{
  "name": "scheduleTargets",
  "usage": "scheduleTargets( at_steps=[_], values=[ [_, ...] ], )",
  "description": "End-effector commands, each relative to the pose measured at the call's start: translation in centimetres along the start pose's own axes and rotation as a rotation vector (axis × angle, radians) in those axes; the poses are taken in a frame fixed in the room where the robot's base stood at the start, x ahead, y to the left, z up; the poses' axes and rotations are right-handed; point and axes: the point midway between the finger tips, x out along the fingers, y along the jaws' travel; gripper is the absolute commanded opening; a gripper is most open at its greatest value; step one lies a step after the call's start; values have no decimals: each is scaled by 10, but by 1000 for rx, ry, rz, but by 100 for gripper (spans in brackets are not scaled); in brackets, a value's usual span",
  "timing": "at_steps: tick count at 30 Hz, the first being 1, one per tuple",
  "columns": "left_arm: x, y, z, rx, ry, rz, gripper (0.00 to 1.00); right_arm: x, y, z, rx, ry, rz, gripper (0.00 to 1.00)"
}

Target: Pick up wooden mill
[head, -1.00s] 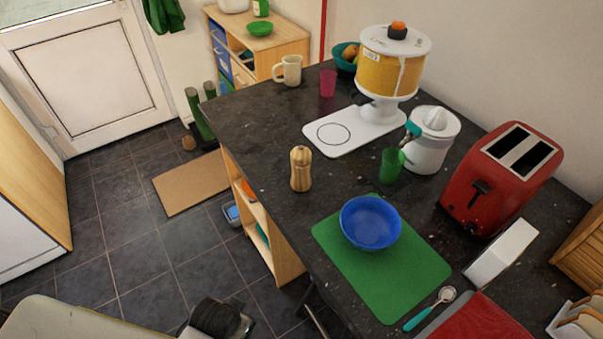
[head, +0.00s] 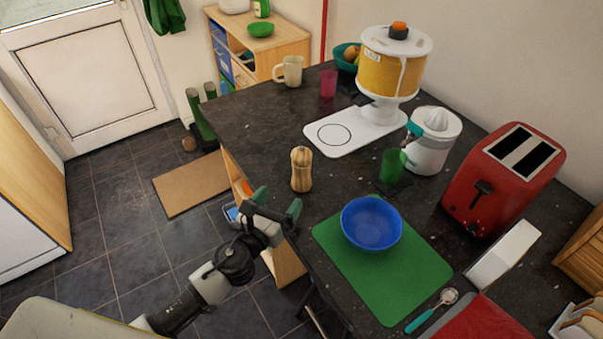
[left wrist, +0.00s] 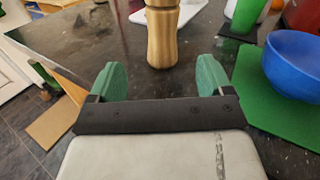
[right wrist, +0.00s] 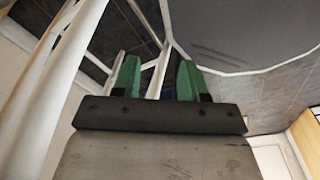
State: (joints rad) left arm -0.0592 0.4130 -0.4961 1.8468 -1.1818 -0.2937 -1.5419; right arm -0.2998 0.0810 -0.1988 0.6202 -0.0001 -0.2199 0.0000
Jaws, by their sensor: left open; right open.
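The wooden mill (head: 301,169) stands upright on the dark granite counter, near its left edge. My left gripper (head: 278,202) is at the counter's left edge, in front of the mill and apart from it. It is open and empty. In the left wrist view the mill (left wrist: 162,35) stands ahead, between the lines of the two green fingers (left wrist: 161,82), beyond their tips; its top is cut off. My right gripper (right wrist: 155,75) shows only in the right wrist view, open, with no object seen held between its fingers.
A blue bowl (head: 371,223) sits on a green mat (head: 335,262) to the mill's right. A red toaster (head: 503,180) is farther right. Counter around the mill is clear.

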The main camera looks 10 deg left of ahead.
Motion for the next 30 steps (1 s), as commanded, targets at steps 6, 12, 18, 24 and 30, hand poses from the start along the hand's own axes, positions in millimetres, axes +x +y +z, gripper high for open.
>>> scheduleTargets(
  at_steps=[6,12,18,24,30],
  values=[
    [33,-2,2,27,-4,-10,80,-6,0,-1,0,0,0,43],
    [54,-2,1,24,-2,-10,80,-8,0,-1,0,0,0,43],
    [76,-3,4,21,-3,-8,80,-12,0,-1,-1,0,-1,43],
    [103,-4,3,22,-3,-8,80,-11,-1,-1,-1,0,-1,43],
    [107,-4,3,22,-1,-8,80,-11,-1,-1,-1,0,-2,43]
  ],
)
